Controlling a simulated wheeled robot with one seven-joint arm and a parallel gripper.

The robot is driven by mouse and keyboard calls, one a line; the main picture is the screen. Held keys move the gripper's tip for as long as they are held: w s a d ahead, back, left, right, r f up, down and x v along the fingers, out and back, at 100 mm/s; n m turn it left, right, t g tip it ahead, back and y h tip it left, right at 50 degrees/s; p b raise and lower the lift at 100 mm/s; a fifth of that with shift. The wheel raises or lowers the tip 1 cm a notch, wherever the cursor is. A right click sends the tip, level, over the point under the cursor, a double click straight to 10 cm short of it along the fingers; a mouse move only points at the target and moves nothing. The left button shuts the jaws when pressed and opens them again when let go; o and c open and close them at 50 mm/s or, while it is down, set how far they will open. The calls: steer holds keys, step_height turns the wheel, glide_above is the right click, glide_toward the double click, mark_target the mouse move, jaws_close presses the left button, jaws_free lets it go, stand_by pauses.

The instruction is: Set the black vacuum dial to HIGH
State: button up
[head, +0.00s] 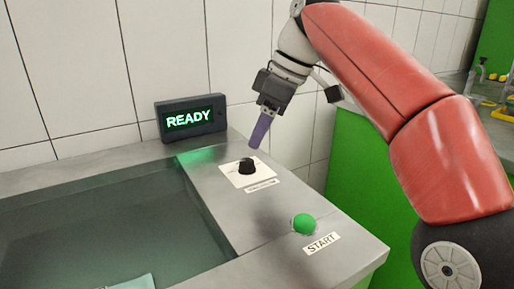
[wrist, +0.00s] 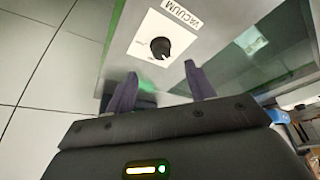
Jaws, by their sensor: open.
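The black vacuum dial (head: 247,167) sits on a white plate on the metal bench top, left of my arm. It also shows in the wrist view (wrist: 160,47), on its white plate (wrist: 147,37) next to a label reading VACUUM (wrist: 182,13). A light pointer mark shows on the dial, but its setting is too small to read. My gripper (head: 255,147) hangs just above the dial, fingers pointing down, not touching it. In the wrist view the purple fingers (wrist: 158,80) are apart and empty, with the dial beyond their tips.
A green START button (head: 304,224) stands on the bench nearer the front. A display (head: 191,117) reading READY stands at the back against the tiled wall. A sunken basin (head: 90,225) lies left of the dial. The bench around the dial is clear.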

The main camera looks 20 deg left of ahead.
mark_target(247, 161)
steer(key=b+x, duration=0.2)
steer(key=x, duration=0.5)
steer(key=shift+s, duration=0.1)
steer(key=shift+r, duration=0.1)
steer(key=c, duration=1)
steer(key=shift+o, duration=0.2)
